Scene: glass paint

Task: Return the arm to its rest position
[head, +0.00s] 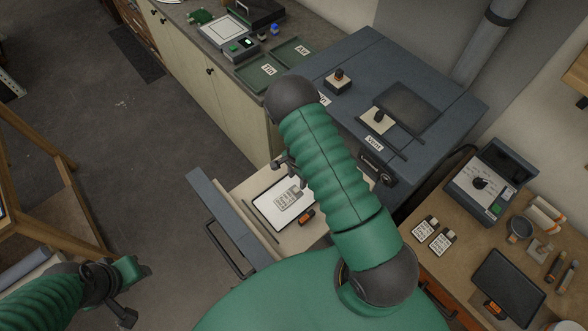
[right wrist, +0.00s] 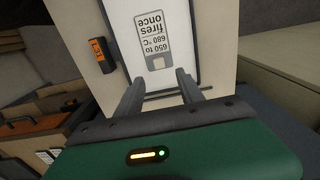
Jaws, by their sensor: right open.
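My right arm (head: 325,160) reaches from the lower middle of the head view up over the blue-grey cabinet, then bends down toward an open drawer. My right gripper (right wrist: 158,88) is open and empty, its two dark fingers apart over the drawer. It shows partly, behind the arm, in the head view (head: 290,172). Beyond the fingertips, a grey printed tag (right wrist: 152,35) lies on a white panel (right wrist: 188,60) in the drawer. My left gripper (head: 120,292) hangs at the lower left of the head view; its fingers are not clear.
The pulled-out drawer (head: 194,181) has a bar handle. An orange-and-black device (head: 306,217) lies beside the panel. The cabinet (head: 440,115) carries knobs and a dark window. A bench at right holds a control box (head: 490,183) and tags. Open floor (head: 100,130) lies left.

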